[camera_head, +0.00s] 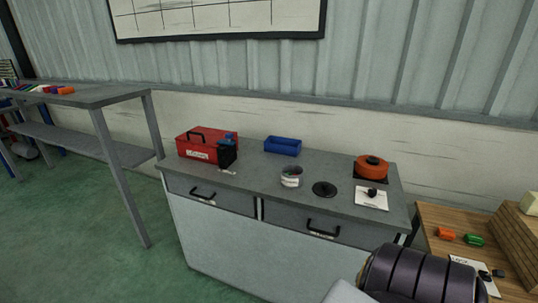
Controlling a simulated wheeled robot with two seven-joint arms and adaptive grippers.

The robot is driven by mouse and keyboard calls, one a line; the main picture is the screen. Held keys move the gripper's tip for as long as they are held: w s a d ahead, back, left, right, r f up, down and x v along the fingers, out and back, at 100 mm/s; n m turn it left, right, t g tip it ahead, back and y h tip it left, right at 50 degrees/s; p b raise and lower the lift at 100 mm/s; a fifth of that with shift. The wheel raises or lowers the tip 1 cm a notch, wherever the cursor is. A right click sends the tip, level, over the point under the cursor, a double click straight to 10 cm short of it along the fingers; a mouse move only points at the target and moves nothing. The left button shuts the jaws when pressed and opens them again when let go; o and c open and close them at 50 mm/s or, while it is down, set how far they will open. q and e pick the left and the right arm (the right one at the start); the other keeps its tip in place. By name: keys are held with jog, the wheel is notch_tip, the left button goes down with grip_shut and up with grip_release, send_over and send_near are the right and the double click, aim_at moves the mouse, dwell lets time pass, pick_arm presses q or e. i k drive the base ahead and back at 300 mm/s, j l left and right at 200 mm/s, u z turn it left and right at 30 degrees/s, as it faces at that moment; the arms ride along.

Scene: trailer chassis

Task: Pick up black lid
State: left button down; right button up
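A round black lid (325,189) lies flat on the grey top of the workbench (256,182), near its front edge and right of the middle. A small raised part shows at its centre. Neither of my grippers is in view. Only a dark, ribbed part of my own arm shows at the bottom right, in front of the bench, apart from the lid.
Left of the lid stands an open, light-coloured can (291,177). Right of it are a white sheet (370,203) with a small black item and an orange pot (371,167). A blue bin (283,145) and red toolbox (207,145) stand behind, further left.

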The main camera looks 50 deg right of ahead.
aim_at(323, 189)
jog(key=z, duration=1.75)
